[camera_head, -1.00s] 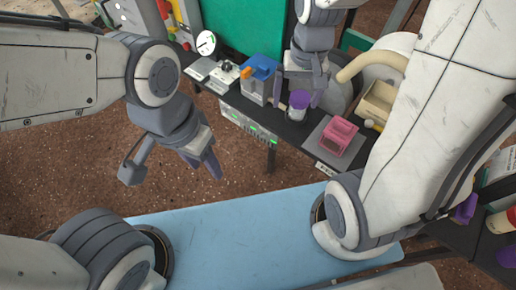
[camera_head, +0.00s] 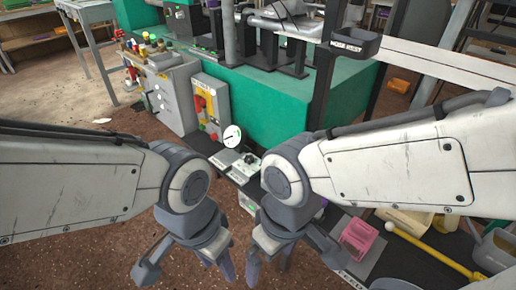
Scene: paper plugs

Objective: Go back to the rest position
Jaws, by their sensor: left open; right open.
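My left gripper (camera_head: 188,268) hangs open and empty at the lower left, fingers pointing down over the brown floor. My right gripper (camera_head: 291,262) hangs open and empty just to the right of it, in front of the dark bench. Both forearms reach in from the sides at about the same height. The two grippers are close together but apart. My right arm and gripper hide part of the bench top.
A pink basket (camera_head: 357,238) sits on the bench right of my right gripper. A round white dial gauge (camera_head: 232,136) stands behind. A green machine (camera_head: 275,107), a red and yellow control box (camera_head: 208,106) and a grey cabinet (camera_head: 172,97) are further back. A yellow rod (camera_head: 430,250) lies at right.

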